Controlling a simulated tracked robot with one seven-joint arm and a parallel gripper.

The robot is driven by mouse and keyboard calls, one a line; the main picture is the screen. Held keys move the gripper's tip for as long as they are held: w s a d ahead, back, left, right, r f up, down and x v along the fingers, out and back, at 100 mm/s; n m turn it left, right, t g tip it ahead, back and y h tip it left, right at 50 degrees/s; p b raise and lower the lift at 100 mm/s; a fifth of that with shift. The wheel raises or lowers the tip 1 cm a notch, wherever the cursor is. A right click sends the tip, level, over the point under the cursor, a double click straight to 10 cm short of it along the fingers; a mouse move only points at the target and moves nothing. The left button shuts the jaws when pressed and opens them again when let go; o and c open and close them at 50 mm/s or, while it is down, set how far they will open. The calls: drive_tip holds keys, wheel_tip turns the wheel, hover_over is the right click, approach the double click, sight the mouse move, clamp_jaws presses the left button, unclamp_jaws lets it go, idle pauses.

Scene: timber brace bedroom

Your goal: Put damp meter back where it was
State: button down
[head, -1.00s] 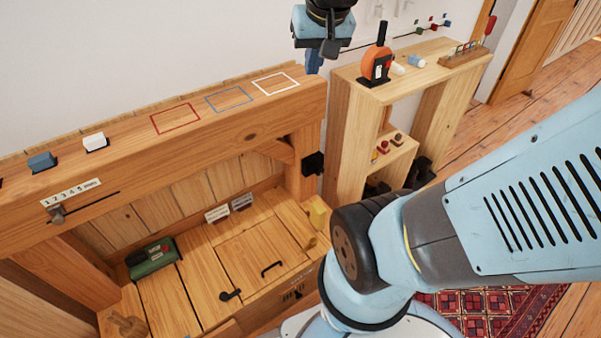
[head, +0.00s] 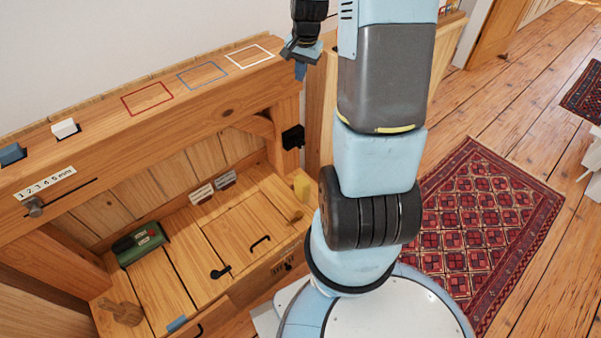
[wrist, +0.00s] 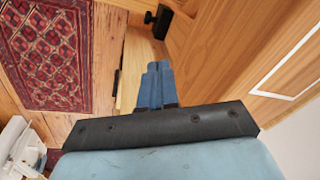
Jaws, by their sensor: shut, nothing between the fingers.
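I cannot tell for certain which thing is the damp meter. A green device (head: 139,244) with black and red parts lies in the left of the wooden bench recess (head: 220,240). The beam above bears red (head: 147,99), blue (head: 202,75) and white (head: 250,57) outlines, all empty. My gripper (head: 300,70) is near the beam's right end, past the white outline. In the wrist view, its blue fingers (wrist: 156,88) are together and empty. My arm hides most of the shelf unit on the right, including where the orange and black device stood in the earlier view.
A white block (head: 65,128) and a blue block (head: 11,154) sit on the beam's left. Black bracket (head: 293,137) juts from the post. A slider scale (head: 45,184) is on the beam front. A wooden paddle (head: 120,312) lies in the bench. A patterned rug (head: 490,235) covers the floor.

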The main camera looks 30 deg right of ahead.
drive_tip(key=w+d+f+m, duration=0.1)
drive_tip(key=d+f+m, duration=0.3)
drive_tip(key=f, duration=0.8)
drive_tip(key=m+g+y, duration=0.2)
drive_tip(key=m, duration=0.4)
approach(301, 179)
drive_tip(key=s+d+f, duration=0.1)
drive_tip(key=d+f, duration=0.5)
drive_tip(key=d, duration=0.4)
drive_tip(key=a, duration=0.4)
drive_tip(key=w+a, duration=0.1)
drive_tip(key=a, duration=0.6)
drive_tip(key=shift+w+a, duration=0.25)
drive_tip(key=shift+a, duration=0.05)
drive_tip(key=shift+s+f, duration=0.15)
drive_tip(key=shift+f, duration=0.45)
drive_tip(key=shift+d, duration=0.1)
